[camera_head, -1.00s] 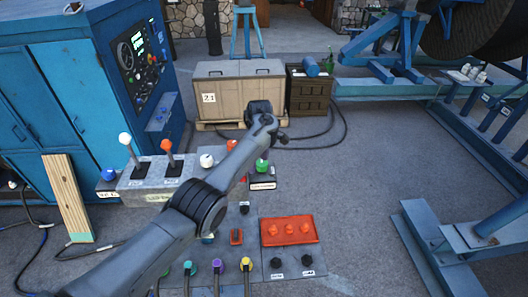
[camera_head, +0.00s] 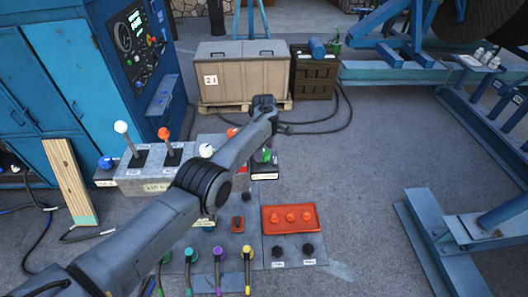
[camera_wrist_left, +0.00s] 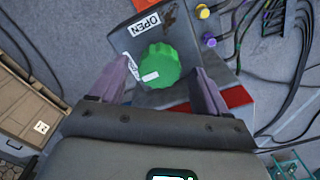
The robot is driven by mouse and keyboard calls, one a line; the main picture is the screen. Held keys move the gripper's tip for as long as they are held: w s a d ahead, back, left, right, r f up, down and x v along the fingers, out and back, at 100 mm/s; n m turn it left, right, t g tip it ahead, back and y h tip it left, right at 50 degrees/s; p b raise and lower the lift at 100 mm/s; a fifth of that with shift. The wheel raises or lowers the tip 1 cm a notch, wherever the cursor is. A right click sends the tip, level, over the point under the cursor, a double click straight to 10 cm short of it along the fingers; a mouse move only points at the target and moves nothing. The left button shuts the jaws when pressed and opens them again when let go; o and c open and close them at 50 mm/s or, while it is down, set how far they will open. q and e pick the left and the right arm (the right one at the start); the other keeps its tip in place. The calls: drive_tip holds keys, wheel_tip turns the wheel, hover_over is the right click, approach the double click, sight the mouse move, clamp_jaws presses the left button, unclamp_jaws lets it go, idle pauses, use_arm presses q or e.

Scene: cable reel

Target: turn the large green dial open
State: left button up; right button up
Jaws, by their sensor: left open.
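The large green dial (camera_wrist_left: 158,65) sits on a grey panel beside a white OPEN label (camera_wrist_left: 145,24) in the left wrist view. My left gripper (camera_wrist_left: 161,74) is open, with one finger on each side of the dial. Whether the fingers touch it cannot be told. In the head view the dial (camera_head: 265,156) shows just past my left forearm, which partly covers it. The left fingers are hidden there. My right gripper is not in view.
Levers with white (camera_head: 121,127) and orange (camera_head: 164,133) knobs stand left of the dial. A red plate with red knobs (camera_head: 290,218) lies nearer, and several coloured knobs with cables are at the front. A wooden crate (camera_head: 240,78) stands behind.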

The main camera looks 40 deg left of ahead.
use_arm(q)
drive_tip(key=shift+f, duration=0.75)
drive_tip(key=c, duration=1)
drive_tip(key=shift+c, duration=0.2)
